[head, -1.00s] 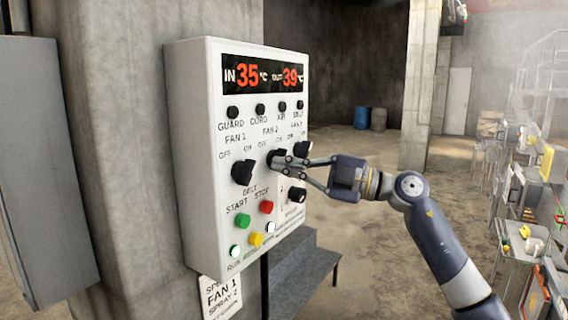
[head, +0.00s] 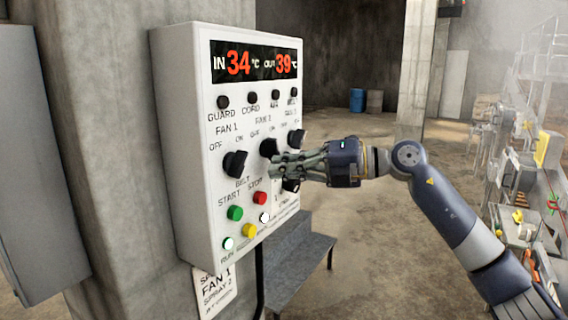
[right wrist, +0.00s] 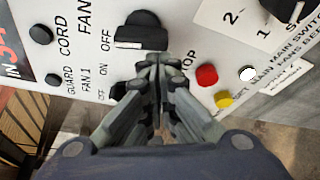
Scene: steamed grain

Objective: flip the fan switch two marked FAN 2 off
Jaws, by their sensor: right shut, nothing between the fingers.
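The FAN 2 switch is a black rotary knob (head: 270,147) in the middle of the white control box (head: 183,150). It also shows in the right wrist view (right wrist: 140,30), just beyond my fingertips. I cannot clearly tell which mark it points to. My right gripper (head: 274,166) is shut and empty, its fingertips just below the FAN 2 knob. In the right wrist view the fingertips (right wrist: 154,62) lie close to the knob's edge; whether they touch it I cannot tell. My left gripper is not in view.
The FAN 1 knob (head: 235,163) is to the left, another knob (head: 296,139) to the right. Below are green (head: 235,213), red (head: 260,198) and yellow (head: 249,231) buttons. A partly hidden lower knob (head: 291,185) is behind my gripper. Grey steps (head: 290,262) stand below the box.

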